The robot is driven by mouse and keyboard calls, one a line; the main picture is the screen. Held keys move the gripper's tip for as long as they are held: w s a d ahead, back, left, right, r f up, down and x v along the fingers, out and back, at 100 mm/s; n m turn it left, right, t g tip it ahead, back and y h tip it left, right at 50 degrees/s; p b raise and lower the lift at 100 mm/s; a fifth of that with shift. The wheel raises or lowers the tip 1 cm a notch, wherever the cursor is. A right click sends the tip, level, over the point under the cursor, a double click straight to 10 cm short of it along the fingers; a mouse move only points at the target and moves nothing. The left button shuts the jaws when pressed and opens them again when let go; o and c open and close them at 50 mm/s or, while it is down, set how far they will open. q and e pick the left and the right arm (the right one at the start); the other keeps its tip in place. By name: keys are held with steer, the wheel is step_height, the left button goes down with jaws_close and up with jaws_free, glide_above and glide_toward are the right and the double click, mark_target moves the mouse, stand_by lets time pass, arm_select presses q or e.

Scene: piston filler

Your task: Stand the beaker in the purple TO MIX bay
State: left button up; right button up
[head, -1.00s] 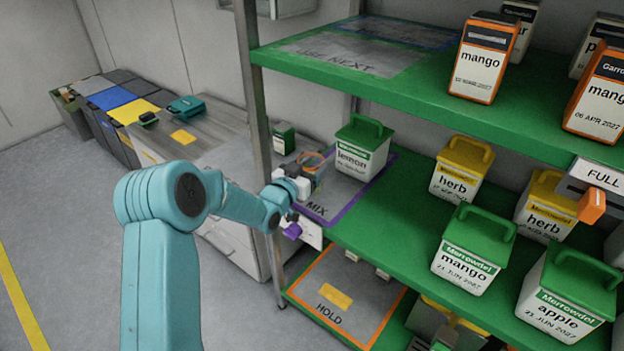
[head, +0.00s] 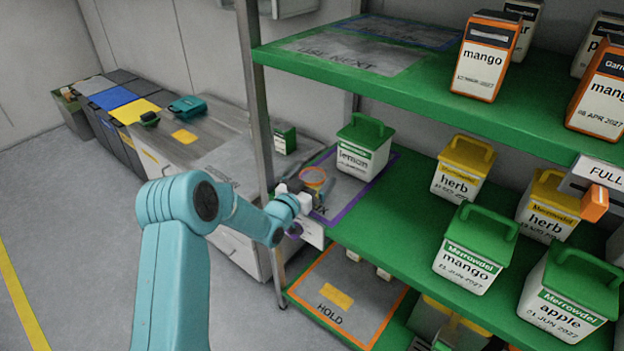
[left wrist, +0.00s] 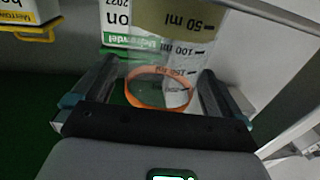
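The clear beaker with an orange band (head: 314,176) is between the fingers of my left gripper (head: 308,190). In the left wrist view the beaker (left wrist: 160,88) shows ml marks, and a finger of the gripper (left wrist: 155,88) lies close along each side. The purple-edged TO MIX bay (head: 348,206) is at the left end of the middle green shelf. The beaker is over the front part of this bay, and my gripper hides part of its lettering. I cannot tell whether the beaker's base touches the bay. My right gripper is not in view.
A green-lidded lemon tub (head: 363,150) stands at the back of the bay, behind the beaker. A shelf post (head: 259,120) rises close to the left of my gripper. The upper green shelf (head: 400,85) is overhead. Herb tubs (head: 462,168) stand further right.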

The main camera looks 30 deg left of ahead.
arm_select(q)
steer(key=shift+r, duration=0.15)
steer(key=s, duration=1.2)
steer(key=s+d+f+n+g+h, duration=0.1)
steer(key=s+d+f+g+h, duration=0.2)
steer(key=d+f, duration=0.55)
steer(key=s+d+f+g, duration=0.3)
steer(key=d+f+g, duration=0.2)
steer(key=d+f, duration=0.3)
steer(key=s+d+f+g+h, duration=0.1)
steer(key=s+d+f+g, duration=0.3)
steer(key=s, duration=0.5)
steer(key=s+d+f+g+h, duration=0.1)
steer(key=s+d+f+g, duration=0.4)
steer(key=s+d, duration=0.2)
steer(key=shift+s+f+g+b, duration=0.25)
steer(key=shift+s+g+b, duration=0.1)
steer(key=shift+s, duration=0.8)
steer(key=shift+d, duration=0.1)
step_height(320, 180, up, 9)
steer(key=p, duration=0.9)
